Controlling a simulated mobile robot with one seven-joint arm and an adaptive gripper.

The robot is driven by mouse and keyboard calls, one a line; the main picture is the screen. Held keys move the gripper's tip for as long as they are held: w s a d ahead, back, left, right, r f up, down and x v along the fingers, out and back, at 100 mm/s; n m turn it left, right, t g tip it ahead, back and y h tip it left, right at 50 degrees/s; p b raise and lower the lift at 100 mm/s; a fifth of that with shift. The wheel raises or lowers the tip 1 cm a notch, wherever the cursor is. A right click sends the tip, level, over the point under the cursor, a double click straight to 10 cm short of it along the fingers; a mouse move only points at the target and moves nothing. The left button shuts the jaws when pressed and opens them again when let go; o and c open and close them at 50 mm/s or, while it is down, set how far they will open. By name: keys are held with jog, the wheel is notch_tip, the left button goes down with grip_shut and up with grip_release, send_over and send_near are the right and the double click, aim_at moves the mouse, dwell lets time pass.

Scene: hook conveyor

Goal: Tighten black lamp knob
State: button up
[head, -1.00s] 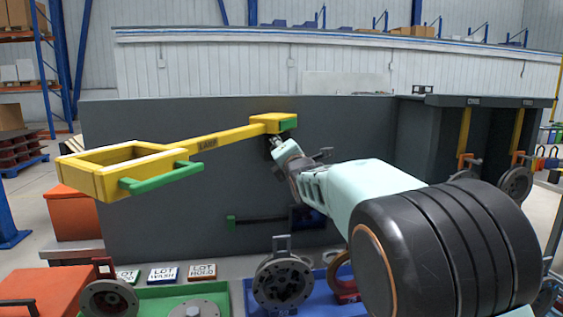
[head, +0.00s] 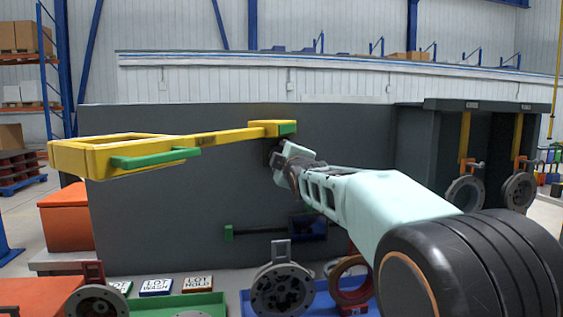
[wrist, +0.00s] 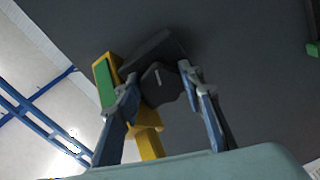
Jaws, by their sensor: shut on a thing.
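The black lamp knob (wrist: 160,88) shows in the wrist view as a dark lobed knob with a pale line on its face. My gripper (wrist: 160,90) has a finger on each side of the knob and is shut on it. In the head view my gripper (head: 277,156) is at the wall, just under the lamp's right end, and largely hides the knob. The yellow lamp arm (head: 205,139) reaches left from there to a wide yellow frame (head: 75,158) with a green handle (head: 155,158).
A dark grey wall (head: 180,220) stands behind the lamp. Below are a green-ended lever (head: 229,232), lot signs (head: 155,287), a green tray (head: 190,303) and a flanged wheel (head: 282,290). Hooks with wheels (head: 466,192) hang at the right.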

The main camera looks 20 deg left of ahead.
jog(key=m+b, duration=0.1)
jog(key=m, duration=0.6)
jog(key=shift+s+f, duration=0.1)
jog(key=shift+f, duration=0.05)
jog(key=m, duration=0.4)
jog(key=shift+a, duration=0.15)
jog(key=shift+c, duration=0.2)
jog(key=m, duration=1.7)
jog(key=shift+s+a+r, duration=0.2)
jog(key=shift+s+a, duration=0.05)
jog(key=shift+a, duration=0.1)
jog(key=shift+m, duration=0.3)
